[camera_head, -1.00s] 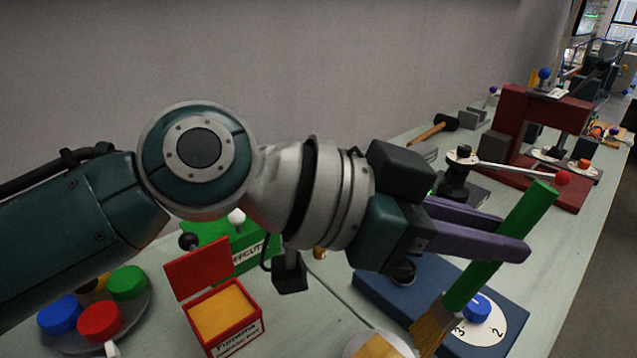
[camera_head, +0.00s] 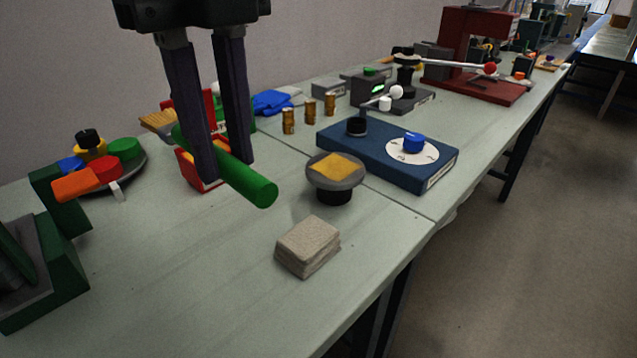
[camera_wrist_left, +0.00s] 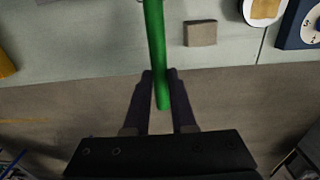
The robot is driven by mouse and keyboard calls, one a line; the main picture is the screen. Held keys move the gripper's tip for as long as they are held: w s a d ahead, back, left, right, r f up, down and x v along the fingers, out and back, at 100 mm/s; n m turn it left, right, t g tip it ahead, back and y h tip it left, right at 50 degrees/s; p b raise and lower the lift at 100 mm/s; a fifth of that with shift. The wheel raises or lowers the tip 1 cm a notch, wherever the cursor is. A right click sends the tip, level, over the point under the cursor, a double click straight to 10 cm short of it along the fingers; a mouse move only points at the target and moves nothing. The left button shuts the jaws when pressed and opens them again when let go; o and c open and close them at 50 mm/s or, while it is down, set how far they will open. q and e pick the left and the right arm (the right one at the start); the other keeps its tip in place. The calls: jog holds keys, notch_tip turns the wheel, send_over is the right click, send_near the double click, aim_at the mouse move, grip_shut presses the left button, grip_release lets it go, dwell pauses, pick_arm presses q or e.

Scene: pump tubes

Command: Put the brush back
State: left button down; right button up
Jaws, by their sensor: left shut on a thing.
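The brush has a green handle (camera_head: 257,189) and tan bristles (camera_head: 158,121). My left gripper (camera_head: 219,166) points down in the head view, with one finger on each side of the handle, shut on it. The brush lies roughly level, bristles to the back left and handle end to the front right. It is in front of a red open box (camera_head: 206,187), partly hiding it; I cannot tell the exact height. The handle (camera_wrist_left: 155,35) also runs between the fingers in the left wrist view. My right gripper is not in view.
A round tray (camera_head: 133,183) with coloured knobs stands left, near a green-and-grey block (camera_head: 70,285). A round yellow-topped pad (camera_head: 335,182), a grey block (camera_head: 308,246) and a blue base with a dial (camera_head: 375,160) stand to the right.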

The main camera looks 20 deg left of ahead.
pick_arm(q)
jog(key=b, duration=0.2)
send_over(258, 304)
notch_tip(258, 304, down, 13)
jog(key=shift+f, duration=0.2)
jog(key=shift+f+b, duration=0.6)
jog(key=shift+f, duration=1.85)
jog(key=c, duration=0.7)
grip_release()
jog(key=shift+f, duration=0.1)
jog(key=shift+c, duration=0.2)
